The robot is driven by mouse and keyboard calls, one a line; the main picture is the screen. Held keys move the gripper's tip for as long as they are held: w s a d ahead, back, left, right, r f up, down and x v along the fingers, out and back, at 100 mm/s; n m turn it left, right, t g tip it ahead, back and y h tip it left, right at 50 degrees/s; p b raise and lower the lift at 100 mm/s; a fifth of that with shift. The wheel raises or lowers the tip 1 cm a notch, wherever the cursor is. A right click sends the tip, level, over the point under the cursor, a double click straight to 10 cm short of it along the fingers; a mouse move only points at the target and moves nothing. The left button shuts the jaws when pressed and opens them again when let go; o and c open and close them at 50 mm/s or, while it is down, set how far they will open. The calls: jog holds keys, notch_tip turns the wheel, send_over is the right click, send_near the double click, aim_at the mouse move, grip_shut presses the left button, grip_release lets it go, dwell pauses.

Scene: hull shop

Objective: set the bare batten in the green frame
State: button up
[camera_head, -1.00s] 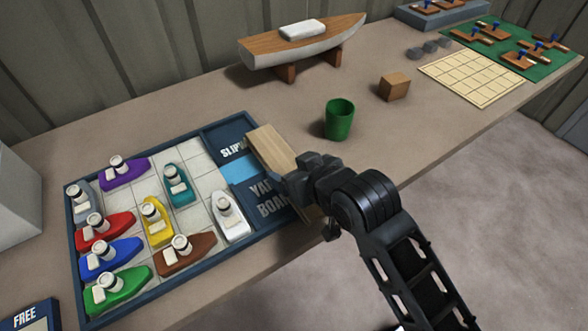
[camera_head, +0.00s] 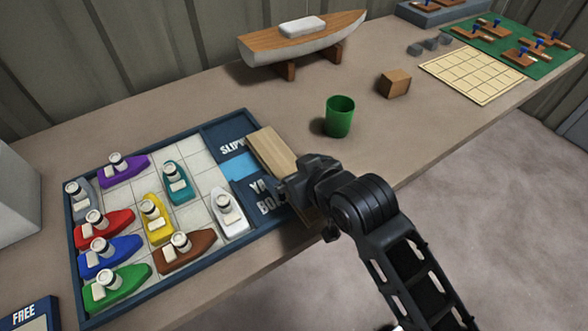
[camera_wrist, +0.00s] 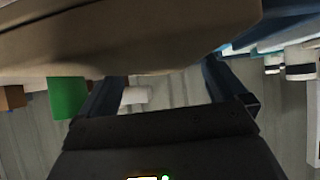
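A green board or frame (camera_head: 483,57) lies at the far right of the bench in the head view. Several small brown wooden pieces with blue pins, such as one piece (camera_head: 521,57), lie on it. Which piece, if any, is a bare batten I cannot tell at this size. My gripper (camera_head: 284,192) is far from them, low over the right edge of the boat puzzle tray. In the wrist view its two fingers (camera_wrist: 160,95) stand apart, with no held object visible between them. A large beige surface, which I cannot identify, fills the top of that view.
The blue puzzle tray (camera_head: 165,285) holds several toy boats; a pale wooden block (camera_head: 270,150) lies at its right side. A green cup (camera_head: 339,117), brown cube (camera_head: 395,84), cream grid board (camera_head: 470,78), grey lumps (camera_head: 429,45), grey tray (camera_head: 445,17) and model boat (camera_head: 300,45) stand beyond.

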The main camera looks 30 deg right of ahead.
jog(key=shift+r, duration=0.15)
jog(key=shift+r, duration=0.3)
jog(key=shift+s+r, duration=0.2)
jog(key=shift+r, duration=0.15)
jog(key=v, duration=1.1)
jog(key=shift+s+r, duration=0.1)
jog(key=shift+s, duration=0.1)
jog(key=s+r+t, duration=0.1)
jog(key=s+t, duration=0.2)
jog(key=s, duration=2)
jog(key=shift+s+t, duration=0.25)
jog(key=shift+t, duration=0.05)
